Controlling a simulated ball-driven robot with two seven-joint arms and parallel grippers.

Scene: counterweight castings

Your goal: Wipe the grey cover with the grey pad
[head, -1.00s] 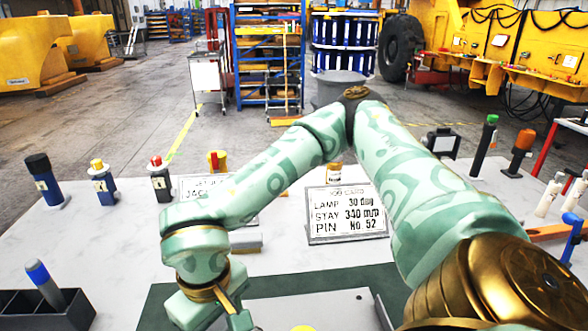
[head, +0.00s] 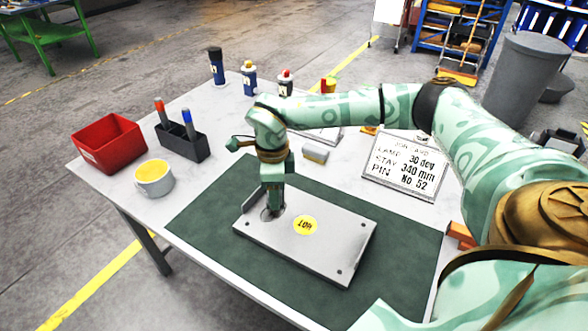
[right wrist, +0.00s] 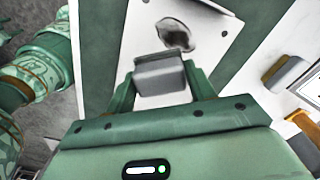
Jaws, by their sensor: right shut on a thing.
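The grey cover (head: 330,250) lies on a dark green mat (head: 205,215) in the head view. My right gripper (head: 273,205) is over the cover's left part, pointing down. In the right wrist view its fingers (right wrist: 162,80) are shut on the grey pad (right wrist: 160,73). A dark smudge (right wrist: 176,34) is on the cover just beyond the pad. I cannot tell whether the pad touches the cover. My left gripper does not show.
A yellow-topped mug (head: 154,178), red bin (head: 108,143) and marker holder (head: 183,146) stand left of the mat. A grey block (head: 315,152) and a lettered sign (head: 402,170) are behind the cover. Several bottles line the far edge. The cover's right half is clear.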

